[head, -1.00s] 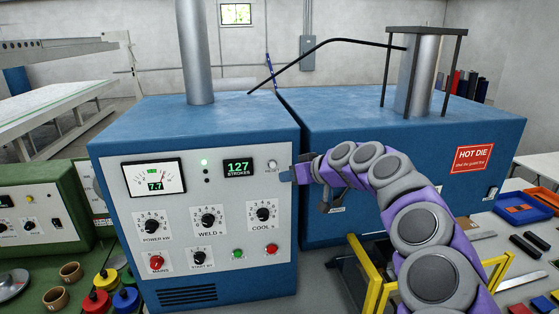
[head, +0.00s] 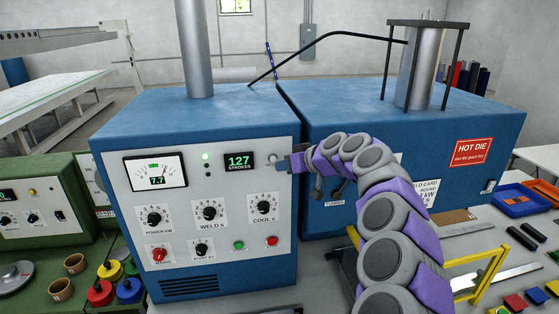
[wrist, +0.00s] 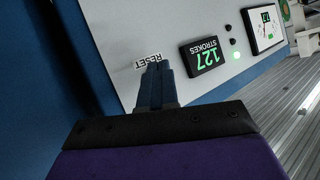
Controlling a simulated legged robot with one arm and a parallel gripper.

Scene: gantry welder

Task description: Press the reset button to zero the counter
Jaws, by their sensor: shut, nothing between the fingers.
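The blue welder cabinet (head: 200,120) has a pale front panel with a counter (head: 240,161) reading 127 STROKES in green. The counter shows upside down in the wrist view (wrist: 203,56). The RESET label (wrist: 148,61) is right by my fingertips in the wrist view. The reset button is at the panel's upper right, right of the counter; I cannot make it out clearly behind the fingertips. My gripper (head: 283,163) is shut and empty, its tips pointing left at the panel. It also shows in the wrist view (wrist: 157,68). I cannot tell whether the tips touch the button.
Below the counter are several black knobs (head: 208,212), a green button (head: 239,245) and a red button (head: 272,240). A second blue cabinet (head: 440,130) with a HOT DIE sign stands to the right. A yellow frame (head: 490,268) stands under my arm.

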